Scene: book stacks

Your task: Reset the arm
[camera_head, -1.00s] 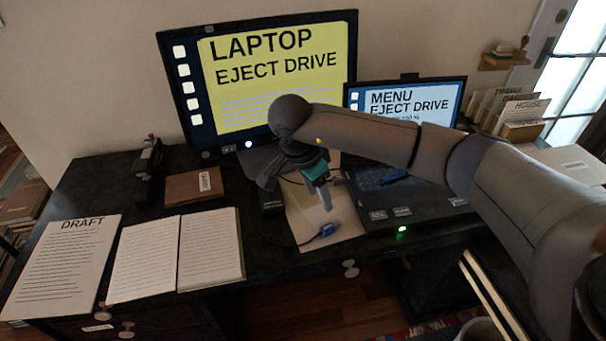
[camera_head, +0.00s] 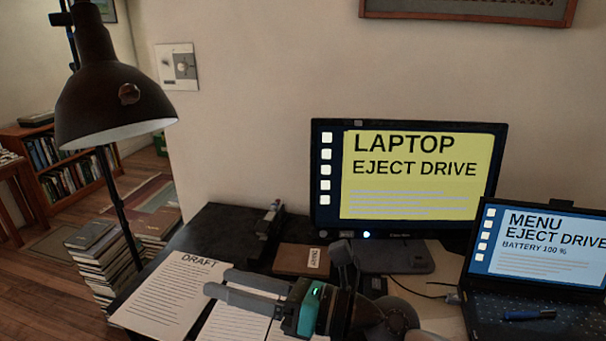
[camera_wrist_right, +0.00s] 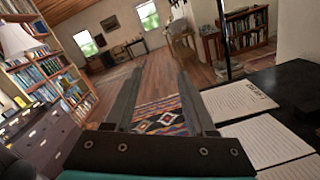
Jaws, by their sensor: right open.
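My right gripper (camera_head: 216,281) is low in the head view, over the left part of the desk and the papers there. Its two grey fingers point left and are apart, with nothing between them. In the right wrist view the two fingers (camera_wrist_right: 158,80) also stand apart and empty, pointing out past the desk over the room's floor. Most of my right arm is below the picture edge. My left gripper shows in neither view.
A monitor (camera_head: 415,185) and an open laptop (camera_head: 535,260) stand on the dark desk (camera_head: 222,228). A DRAFT sheet (camera_head: 172,290) lies at its left. A black lamp (camera_head: 105,105) stands left. A patterned rug (camera_wrist_right: 160,117) lies on the open floor.

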